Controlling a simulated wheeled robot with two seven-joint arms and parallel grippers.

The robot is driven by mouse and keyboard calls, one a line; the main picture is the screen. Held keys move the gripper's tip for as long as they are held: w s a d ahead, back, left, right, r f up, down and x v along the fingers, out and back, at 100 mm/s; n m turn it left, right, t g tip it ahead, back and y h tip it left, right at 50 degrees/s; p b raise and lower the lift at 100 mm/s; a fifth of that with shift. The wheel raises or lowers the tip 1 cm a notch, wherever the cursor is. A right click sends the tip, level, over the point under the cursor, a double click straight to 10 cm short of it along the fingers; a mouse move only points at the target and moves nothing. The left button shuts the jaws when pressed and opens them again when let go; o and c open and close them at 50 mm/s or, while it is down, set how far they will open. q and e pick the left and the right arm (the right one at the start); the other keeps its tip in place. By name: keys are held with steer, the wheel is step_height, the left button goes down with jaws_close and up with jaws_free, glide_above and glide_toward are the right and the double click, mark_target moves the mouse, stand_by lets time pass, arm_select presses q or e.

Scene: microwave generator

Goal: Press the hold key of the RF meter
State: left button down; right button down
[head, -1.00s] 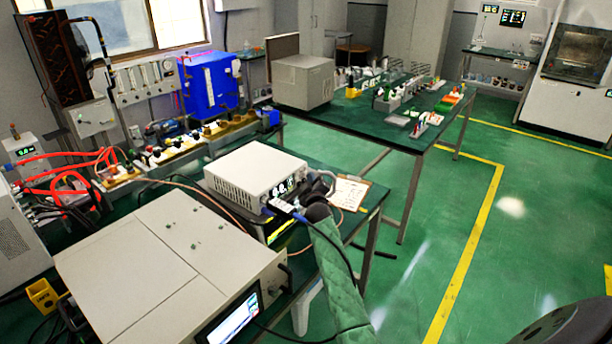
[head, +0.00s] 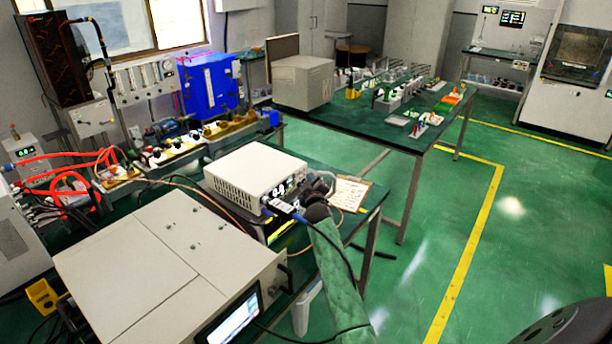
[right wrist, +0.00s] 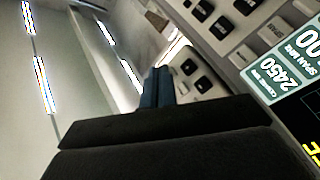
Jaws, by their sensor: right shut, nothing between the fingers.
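A light-coloured meter panel with dark keys (right wrist: 189,67) fills the upper right of the right wrist view, beside a teal readout (right wrist: 283,75) showing 2450 and a dark screen with yellow characters. In the head view a small dark-screened unit with yellow marks (head: 279,232) sits at the front of a white box with lit digits (head: 257,168). My right gripper (head: 300,216) is shut and empty at that unit. Its blue-grey fingers (right wrist: 157,86) are by the lower-left keys; I cannot tell whether they touch one. My left gripper is out of view.
A large beige instrument (head: 165,260) stands at the near left. A clipboard (head: 351,192) lies right of the white box, near the bench edge. Cables run around the bench. Green floor (head: 440,250) is clear to the right.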

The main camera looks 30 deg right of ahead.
steer(key=shift+s+d, duration=0.2)
steer(key=shift+s, duration=0.35)
steer(key=shift+s, duration=0.1)
steer(key=s, duration=0.1)
steer(key=s+d+p, duration=0.1)
steer(key=s, duration=0.1)
steer(key=s+d+p, duration=0.1)
steer(key=shift+s, duration=0.2)
stand_by(0.9)
